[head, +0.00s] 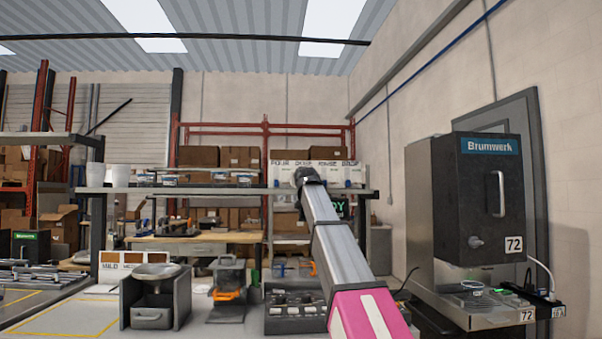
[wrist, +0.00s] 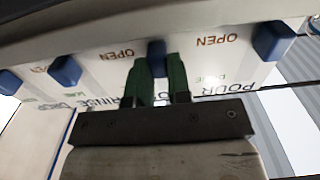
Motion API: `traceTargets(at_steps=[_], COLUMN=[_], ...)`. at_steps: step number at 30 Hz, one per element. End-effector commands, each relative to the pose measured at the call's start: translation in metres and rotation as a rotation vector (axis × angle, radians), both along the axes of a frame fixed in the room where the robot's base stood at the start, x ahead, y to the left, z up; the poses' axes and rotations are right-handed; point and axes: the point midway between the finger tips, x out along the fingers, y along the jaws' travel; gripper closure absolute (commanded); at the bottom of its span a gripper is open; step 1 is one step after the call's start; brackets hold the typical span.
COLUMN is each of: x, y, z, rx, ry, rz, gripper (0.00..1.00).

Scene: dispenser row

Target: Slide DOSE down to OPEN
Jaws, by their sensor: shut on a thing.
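The white dispenser row (head: 352,173) stands on the raised shelf, with POUR, DOSE, RINSE and DROP along its top. In the wrist view it appears upside down, with blue slider knobs and brown OPEN marks. My gripper (wrist: 158,75) has its green fingers closed on the DOSE knob (wrist: 156,50), between the POUR knob (wrist: 272,42) and the RINSE knob (wrist: 65,70). The DOSE knob lies roughly in line with its neighbours. The fingers and palm hide the DOSE lettering. In the head view my wrist covers part of the dispenser front and the knob.
The shelf board (head: 230,190) runs under the dispensers, with white cups (head: 95,175) at its left. Below are a bowl on a grey stand (head: 157,271) and a dark tray (head: 295,312). A black Brumwerk machine (head: 490,200) stands at the right.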

Motion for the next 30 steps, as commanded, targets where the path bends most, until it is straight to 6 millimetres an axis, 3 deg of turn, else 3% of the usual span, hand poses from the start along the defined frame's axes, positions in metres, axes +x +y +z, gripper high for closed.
traceTargets(at_steps=[2,10,11,13,23,30], x=[-0.001,0.000,0.000,-0.001,-0.002,-0.022], y=[0.000,0.000,0.000,0.000,0.000,0.000], z=[-0.009,-0.011,-0.011,-0.010,-0.009,-0.010], rx=[0.000,0.000,0.000,0.000,0.000,0.000], ry=[0.001,0.004,0.004,0.003,0.001,0.000], rz=[0.000,0.000,0.000,0.000,0.000,0.000], gripper=[1.00,1.00,0.76,0.55,0.55,0.55])
